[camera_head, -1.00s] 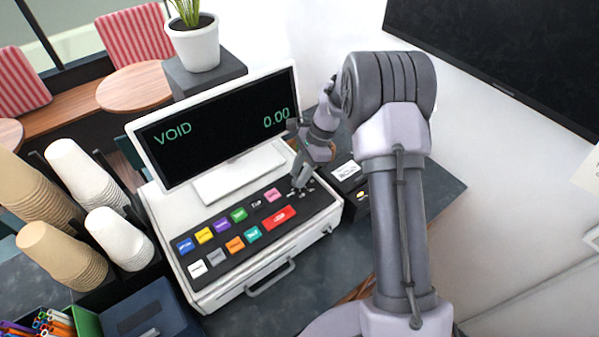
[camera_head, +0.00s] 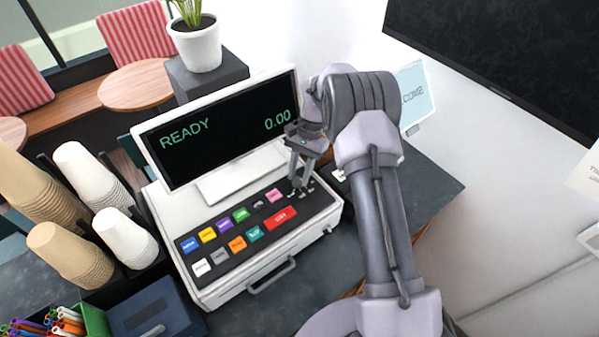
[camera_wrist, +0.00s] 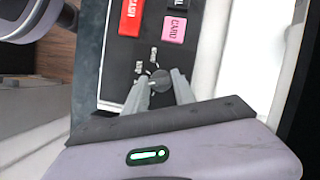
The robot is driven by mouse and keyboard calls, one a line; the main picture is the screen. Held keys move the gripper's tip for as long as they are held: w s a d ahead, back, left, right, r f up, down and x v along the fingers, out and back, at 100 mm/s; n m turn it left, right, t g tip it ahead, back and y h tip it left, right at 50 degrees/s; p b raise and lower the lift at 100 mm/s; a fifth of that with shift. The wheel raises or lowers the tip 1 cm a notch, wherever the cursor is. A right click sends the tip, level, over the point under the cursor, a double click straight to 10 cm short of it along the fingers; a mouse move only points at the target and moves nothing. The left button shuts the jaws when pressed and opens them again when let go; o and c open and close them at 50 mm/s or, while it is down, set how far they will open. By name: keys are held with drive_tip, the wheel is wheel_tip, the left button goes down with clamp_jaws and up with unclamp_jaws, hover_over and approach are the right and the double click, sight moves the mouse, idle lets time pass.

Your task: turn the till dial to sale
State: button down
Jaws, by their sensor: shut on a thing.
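The till (camera_head: 262,205) is a white register with a dark key panel, a drawer below and a screen (camera_head: 222,125) that reads READY and 0.00. In the head view my gripper (camera_head: 297,186) is at the panel's right end, and the dial is mostly hidden by the fingers. The labels are too small to read.
Stacks of paper cups (camera_head: 72,255) stand left of the till. A plant pot (camera_head: 196,45) sits on a grey block behind the screen. A small light-blue sign (camera_head: 413,95) stands behind my arm. Dark counter (camera_head: 430,185) is bare at the right.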

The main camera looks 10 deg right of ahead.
idle(0.5)
drive_tip(key=c, duration=1)
unclamp_jaws()
drive_tip(key=shift+c, duration=0.2)
drive_tip(key=p+v, duration=0.2)
drive_tip(key=v, duration=1.5)
drive_tip(key=shift+r+p, duration=0.3)
drive_tip(key=shift+p, duration=0.1)
drive_tip(key=shift+a, duration=0.15)
